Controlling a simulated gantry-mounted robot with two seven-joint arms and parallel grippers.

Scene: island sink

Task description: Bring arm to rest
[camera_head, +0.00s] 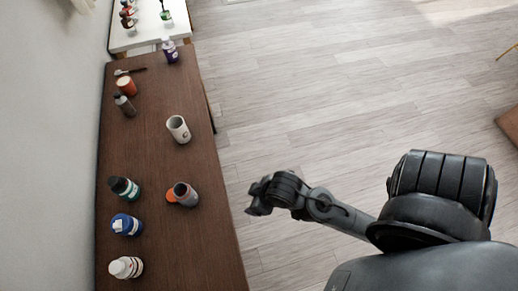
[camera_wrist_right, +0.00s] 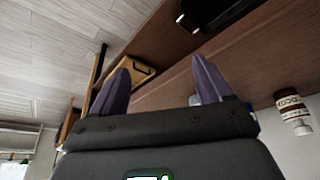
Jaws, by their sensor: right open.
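My right arm (camera_head: 340,215) comes in from the right in the head view and reaches left over the floor. Its dark gripper (camera_head: 258,196) is just off the right edge of the brown table and touches nothing I can see. In the right wrist view the two purple fingers of this gripper (camera_wrist_right: 161,68) stand wide apart, with nothing between them. My left gripper is not in view.
The brown table (camera_head: 150,165) runs along the left wall. It carries a white mug (camera_head: 178,129), a grey-and-orange container (camera_head: 184,194), a green-labelled bottle (camera_head: 124,188), a blue container (camera_head: 126,224) and a white bottle (camera_head: 126,267). Open wooden floor (camera_head: 330,90) lies to its right.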

